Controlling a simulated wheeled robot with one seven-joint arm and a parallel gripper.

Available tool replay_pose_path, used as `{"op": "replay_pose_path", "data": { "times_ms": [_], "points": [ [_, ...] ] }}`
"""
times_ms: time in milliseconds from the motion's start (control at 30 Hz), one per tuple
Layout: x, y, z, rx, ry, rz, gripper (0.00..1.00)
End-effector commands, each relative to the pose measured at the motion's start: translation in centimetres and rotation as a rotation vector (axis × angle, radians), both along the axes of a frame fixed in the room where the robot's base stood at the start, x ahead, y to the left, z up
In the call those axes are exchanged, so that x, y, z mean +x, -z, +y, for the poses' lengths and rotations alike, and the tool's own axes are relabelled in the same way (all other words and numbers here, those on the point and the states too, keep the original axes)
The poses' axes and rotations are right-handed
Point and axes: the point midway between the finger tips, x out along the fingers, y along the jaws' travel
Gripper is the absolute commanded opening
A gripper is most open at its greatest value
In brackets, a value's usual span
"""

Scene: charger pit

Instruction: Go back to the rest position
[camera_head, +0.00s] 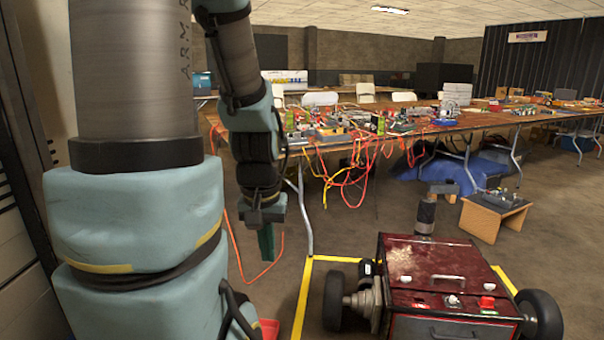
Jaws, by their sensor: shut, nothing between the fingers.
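My gripper (266,243) hangs at the end of my folded arm, left of the middle of the head view. It points down, with its fingers together and nothing seen between them. It is above the concrete floor, in front of the long table and left of the red wheeled box. My large arm links fill the left side of the view and hide what is behind them.
A red wheeled box (425,262) stands at the lower right, inside yellow floor tape (303,300). A long cluttered table (470,121) runs behind, with orange cables (345,180) hanging down. A small wooden stand (488,217) is at the right. Open floor lies between.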

Motion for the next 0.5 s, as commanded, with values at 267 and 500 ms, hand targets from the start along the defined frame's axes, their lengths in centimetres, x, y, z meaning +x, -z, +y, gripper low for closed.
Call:
{"op": "replay_pose_path", "data": {
  "times_ms": [267, 500],
  "points": [
    [0.0, -10.1, 0.0, 0.0, 0.0, 0.0, 0.0],
    [0.0, -14.5, 0.0, 0.0, 0.0, 0.0, 0.0]
  ]
}}
